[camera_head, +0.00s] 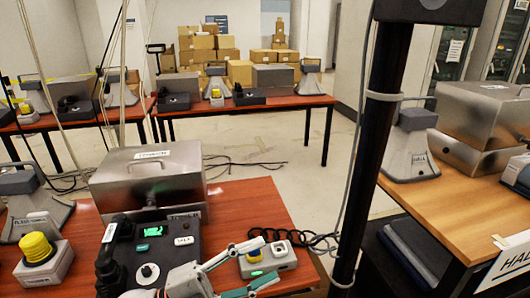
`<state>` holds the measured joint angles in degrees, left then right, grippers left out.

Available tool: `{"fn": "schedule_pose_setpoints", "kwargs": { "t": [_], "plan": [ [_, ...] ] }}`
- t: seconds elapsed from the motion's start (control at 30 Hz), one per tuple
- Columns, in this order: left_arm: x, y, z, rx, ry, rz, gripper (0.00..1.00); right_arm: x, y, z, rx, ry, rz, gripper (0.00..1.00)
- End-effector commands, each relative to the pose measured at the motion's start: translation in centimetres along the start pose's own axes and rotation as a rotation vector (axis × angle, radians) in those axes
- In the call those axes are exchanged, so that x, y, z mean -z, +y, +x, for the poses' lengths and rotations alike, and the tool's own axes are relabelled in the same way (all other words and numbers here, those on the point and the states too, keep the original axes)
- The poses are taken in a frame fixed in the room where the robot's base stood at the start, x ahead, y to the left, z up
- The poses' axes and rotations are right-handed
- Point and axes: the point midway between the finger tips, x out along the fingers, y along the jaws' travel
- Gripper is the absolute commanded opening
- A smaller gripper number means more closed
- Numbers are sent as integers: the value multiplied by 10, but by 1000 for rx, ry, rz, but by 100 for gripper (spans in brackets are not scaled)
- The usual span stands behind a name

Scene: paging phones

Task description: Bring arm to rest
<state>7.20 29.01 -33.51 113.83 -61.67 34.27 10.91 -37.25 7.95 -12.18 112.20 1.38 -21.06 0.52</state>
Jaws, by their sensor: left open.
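My left gripper (264,262) is at the bottom middle of the head view, over the near red-brown table (252,205). Its two fingers are spread and point right. A grey box (284,259) with a yellow knob and a green light lies by the fingertips. I cannot tell whether the fingers touch it. A black desk phone (186,256) with a green screen and a handset at its left stands just left of the gripper, partly hidden by it. My right gripper is not in view.
A steel case (150,178) stands behind the phone. A box with a yellow button (40,255) is at the left. A black post (372,165) rises right of the table. A wooden table (445,205) stands at the right. Several phones sit on the back tables.

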Motion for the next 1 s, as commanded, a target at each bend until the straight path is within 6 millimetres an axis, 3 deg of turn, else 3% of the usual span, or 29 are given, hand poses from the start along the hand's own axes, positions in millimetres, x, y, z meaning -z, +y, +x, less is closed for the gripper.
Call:
{"fn": "schedule_pose_setpoints", "kwargs": {
  "t": [0.17, 0.3, 0.4, 0.6, 0.7, 0.83, 1.0],
  "plan": [
    [-62, 22, -50, 241, -352, -296, 50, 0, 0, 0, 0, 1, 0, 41],
    [-103, 76, -116, 341, -654, -528, 50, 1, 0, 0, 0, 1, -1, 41],
    [-115, 124, -163, 369, -839, -674, 50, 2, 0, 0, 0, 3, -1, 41],
    [-103, 216, -242, 364, -1132, -920, 50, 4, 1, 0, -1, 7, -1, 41],
    [-90, 249, -267, 350, -1223, -1003, 50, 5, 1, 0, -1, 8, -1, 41],
    [-78, 272, -285, 338, -1288, -1066, 50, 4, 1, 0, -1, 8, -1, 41],
    [-75, 278, -290, 333, -1304, -1083, 50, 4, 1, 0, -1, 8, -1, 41]
  ]
}}
